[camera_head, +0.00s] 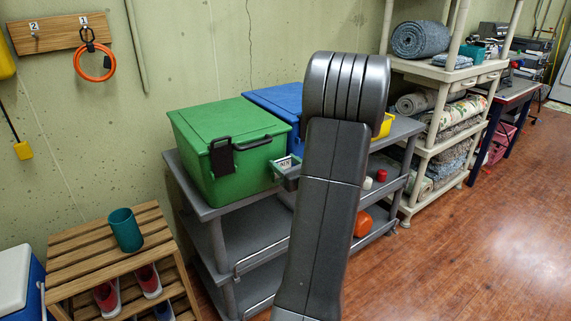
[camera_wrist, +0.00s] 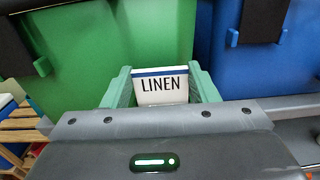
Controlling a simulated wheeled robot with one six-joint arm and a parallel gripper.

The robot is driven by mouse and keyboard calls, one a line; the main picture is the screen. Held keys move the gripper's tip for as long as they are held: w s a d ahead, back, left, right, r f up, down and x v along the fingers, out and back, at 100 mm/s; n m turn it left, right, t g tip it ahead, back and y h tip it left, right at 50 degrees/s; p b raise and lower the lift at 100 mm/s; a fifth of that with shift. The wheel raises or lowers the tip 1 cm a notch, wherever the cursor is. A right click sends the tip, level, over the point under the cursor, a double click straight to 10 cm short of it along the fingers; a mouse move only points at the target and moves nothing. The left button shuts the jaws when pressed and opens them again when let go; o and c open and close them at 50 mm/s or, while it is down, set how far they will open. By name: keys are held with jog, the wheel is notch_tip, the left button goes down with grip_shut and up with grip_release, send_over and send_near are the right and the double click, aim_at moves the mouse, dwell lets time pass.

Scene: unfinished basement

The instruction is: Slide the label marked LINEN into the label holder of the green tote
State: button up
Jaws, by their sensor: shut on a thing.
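The green tote (camera_head: 222,155) stands shut on the top shelf of a grey cart. Its front fills the left of the wrist view (camera_wrist: 105,40). The white label (camera_wrist: 161,88), with a blue top strip, reads LINEN and is upright. My gripper (camera_wrist: 161,92) is shut on the label, with a green finger at each side. In the head view my gripper (camera_head: 287,172) is just in front of the tote's right end, and the label (camera_head: 284,160) shows small there. I cannot make out the label holder; the label and fingers may hide it. I cannot tell whether the label touches the tote.
A blue tote (camera_head: 276,103) stands right behind the green one, partly hidden by my arm. A black latch (camera_head: 221,158) hangs on the green tote's front. The grey cart (camera_head: 190,187) also bears small red and white items. A slatted wooden rack (camera_head: 85,262) stands at left.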

jog(key=shift+f+b, duration=0.3)
jog(key=shift+f, duration=0.1)
jog(key=o, duration=1)
jog(key=shift+o, duration=0.2)
jog(key=v, duration=1.3)
jog(key=shift+s+d, duration=0.2)
jog(key=shift+s, duration=0.15)
jog(key=shift+w+a, duration=0.1)
